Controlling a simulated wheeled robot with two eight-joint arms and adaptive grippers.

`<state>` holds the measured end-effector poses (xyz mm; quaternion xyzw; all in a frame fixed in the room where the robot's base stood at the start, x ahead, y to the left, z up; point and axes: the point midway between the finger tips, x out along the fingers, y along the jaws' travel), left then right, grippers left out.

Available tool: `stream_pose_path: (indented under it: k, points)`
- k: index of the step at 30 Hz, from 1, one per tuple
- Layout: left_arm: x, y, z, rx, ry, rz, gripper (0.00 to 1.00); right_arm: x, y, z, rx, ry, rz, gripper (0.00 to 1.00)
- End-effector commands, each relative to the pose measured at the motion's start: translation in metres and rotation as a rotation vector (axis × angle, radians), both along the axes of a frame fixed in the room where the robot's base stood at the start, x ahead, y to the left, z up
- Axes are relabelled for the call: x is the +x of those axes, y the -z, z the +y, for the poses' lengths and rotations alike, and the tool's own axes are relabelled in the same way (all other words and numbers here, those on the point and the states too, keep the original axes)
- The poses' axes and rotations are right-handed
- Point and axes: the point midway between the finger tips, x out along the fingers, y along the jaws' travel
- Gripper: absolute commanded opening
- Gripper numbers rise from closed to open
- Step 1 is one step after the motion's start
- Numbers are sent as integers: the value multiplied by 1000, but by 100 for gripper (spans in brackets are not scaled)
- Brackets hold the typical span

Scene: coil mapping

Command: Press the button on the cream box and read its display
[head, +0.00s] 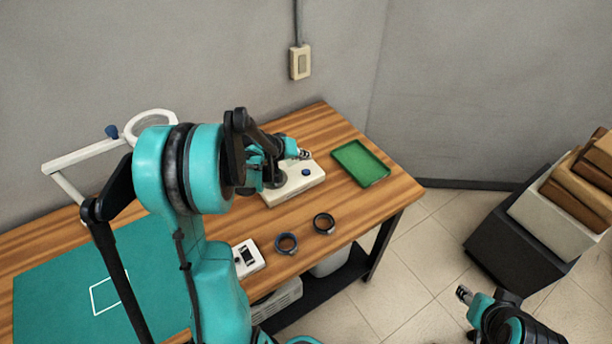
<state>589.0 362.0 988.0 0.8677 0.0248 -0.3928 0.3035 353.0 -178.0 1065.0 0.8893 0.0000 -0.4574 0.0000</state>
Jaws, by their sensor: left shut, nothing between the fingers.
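The cream box (297,188) lies on the wooden table, toward the back. A small blue round part (306,172), which looks like a button, shows on its top. My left arm crosses in front of the box and hides its left part. No display can be read on it from here. My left gripper (304,154) is shut and empty, over the back of the box, close to the blue part. I cannot tell whether it touches the box. My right gripper (463,294) is low at the bottom right, away from the table, and too small to judge.
A green tray (371,180) lies right of the box. A blue ring (286,252), a dark ring (316,224) and a white device (257,264) lie nearer. A green mat (50,290) and a ring-headed stand (85,155) are left. A crate (540,222) stands right.

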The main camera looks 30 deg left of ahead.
Motion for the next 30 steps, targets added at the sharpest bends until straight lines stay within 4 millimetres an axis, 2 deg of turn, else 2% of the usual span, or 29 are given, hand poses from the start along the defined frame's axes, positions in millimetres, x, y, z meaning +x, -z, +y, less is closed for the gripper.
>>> stream_pose_path:
  k: [1, 3, 9, 30]
  points:
    - [0, 13, 0, 0, 0, 0, 0, 0, 11, 0, 0, 0, 0, 40]
    - [0, 23, 0, 0, 0, 0, 0, 0, 19, 0, 0, 0, 0, 40]
    - [0, 39, 0, 0, 0, 0, 0, 0, 33, 0, 0, 0, 0, 40]
    - [0, 39, 0, 0, 0, 0, 0, 0, 32, 0, 0, 0, 0, 40]
